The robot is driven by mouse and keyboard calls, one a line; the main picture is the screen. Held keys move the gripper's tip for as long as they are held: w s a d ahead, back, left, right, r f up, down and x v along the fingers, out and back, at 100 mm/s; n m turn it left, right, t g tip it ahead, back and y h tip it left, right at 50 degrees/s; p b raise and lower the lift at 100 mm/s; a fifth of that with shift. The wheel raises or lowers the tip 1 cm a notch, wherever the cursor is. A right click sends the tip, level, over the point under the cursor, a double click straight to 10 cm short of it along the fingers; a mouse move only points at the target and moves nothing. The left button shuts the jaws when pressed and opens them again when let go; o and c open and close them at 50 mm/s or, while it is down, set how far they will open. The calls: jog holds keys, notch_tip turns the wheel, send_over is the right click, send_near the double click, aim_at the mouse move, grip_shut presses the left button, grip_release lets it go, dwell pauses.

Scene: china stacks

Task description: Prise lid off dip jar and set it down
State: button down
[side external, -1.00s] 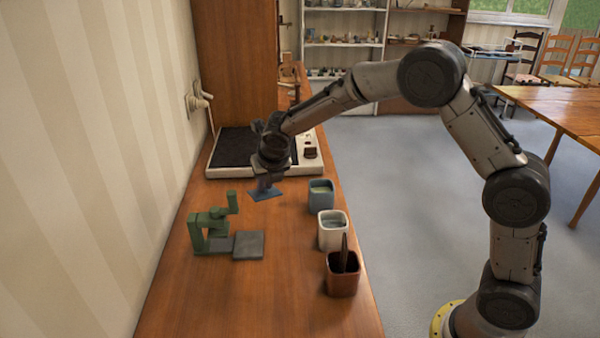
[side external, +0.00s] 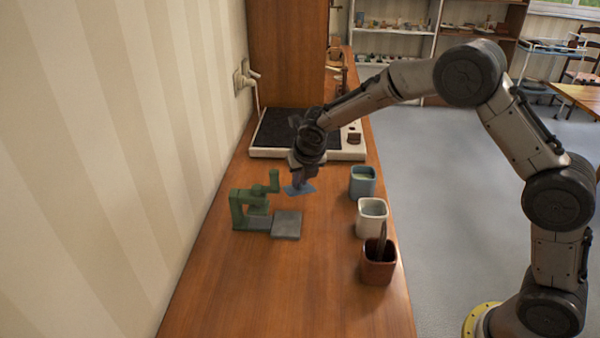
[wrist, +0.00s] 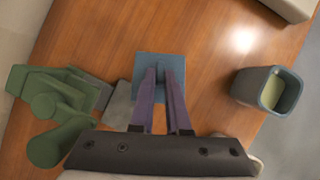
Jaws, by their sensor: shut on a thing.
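My gripper (side external: 300,181) points down over the worktop and is shut on a flat blue square lid (side external: 301,190). In the wrist view, the two fingertips (wrist: 161,72) meet on the lid, whose blue plate (wrist: 160,58) shows beyond and beside them. The blue dip jar (side external: 362,184) stands upright and uncovered to the right of the lid, with pale green contents. It also shows at the right of the wrist view (wrist: 250,90), apart from the gripper.
A green clamp-like device (side external: 240,208) and a grey slab (side external: 287,224) lie left of and nearer than the lid. A white jar (side external: 372,219) and a brown jar (side external: 378,265) with a tool line the right edge. A white-rimmed black tray (side external: 262,154) lies behind.

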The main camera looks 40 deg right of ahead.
aim_at(301, 189)
jog(key=shift+f, duration=2.05)
jog(key=c, duration=0.8)
grip_release()
jog(key=v, duration=1.3)
jog(key=shift+s+r, duration=0.15)
jog(key=shift+r, duration=0.2)
